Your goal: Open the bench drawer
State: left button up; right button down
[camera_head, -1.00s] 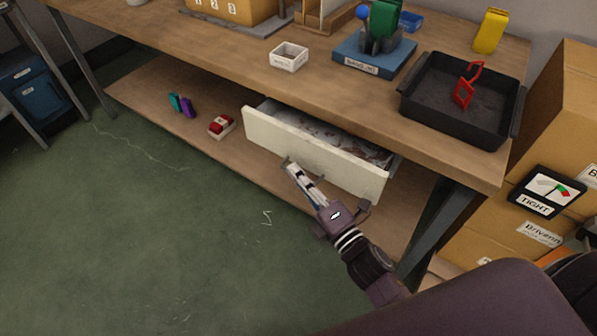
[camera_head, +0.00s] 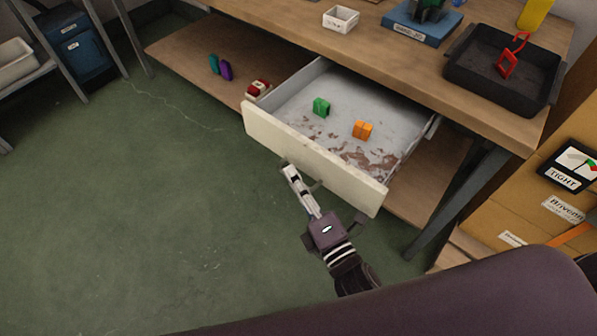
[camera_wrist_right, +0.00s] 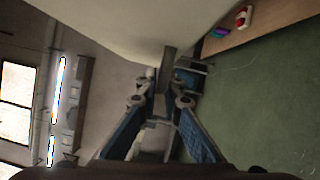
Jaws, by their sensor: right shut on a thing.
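The bench drawer (camera_head: 306,158) has a cream front and is pulled well out from under the wooden bench top. Its grey, stained inside shows, with a green block (camera_head: 321,107) and an orange block (camera_head: 362,130) lying in it. My right gripper (camera_head: 287,166) is at the outer face of the drawer front, shut on the drawer's handle. In the right wrist view the fingers (camera_wrist_right: 163,88) close around a grey handle bar (camera_wrist_right: 168,62), with the pale drawer front (camera_wrist_right: 120,25) above. My left gripper is not in view.
A black tray (camera_head: 462,82) with a red item stands on the bench top, near a white box (camera_head: 340,19). Purple and teal items (camera_head: 225,70) and a red-and-white item (camera_head: 258,89) lie on the lower shelf. Cardboard boxes (camera_head: 508,190) stand at right. Green floor is clear at left.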

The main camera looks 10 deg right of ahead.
jog(key=shift+s+f, duration=0.1)
jog(key=c, duration=2.1)
grip_release()
jog(key=v, duration=1.2)
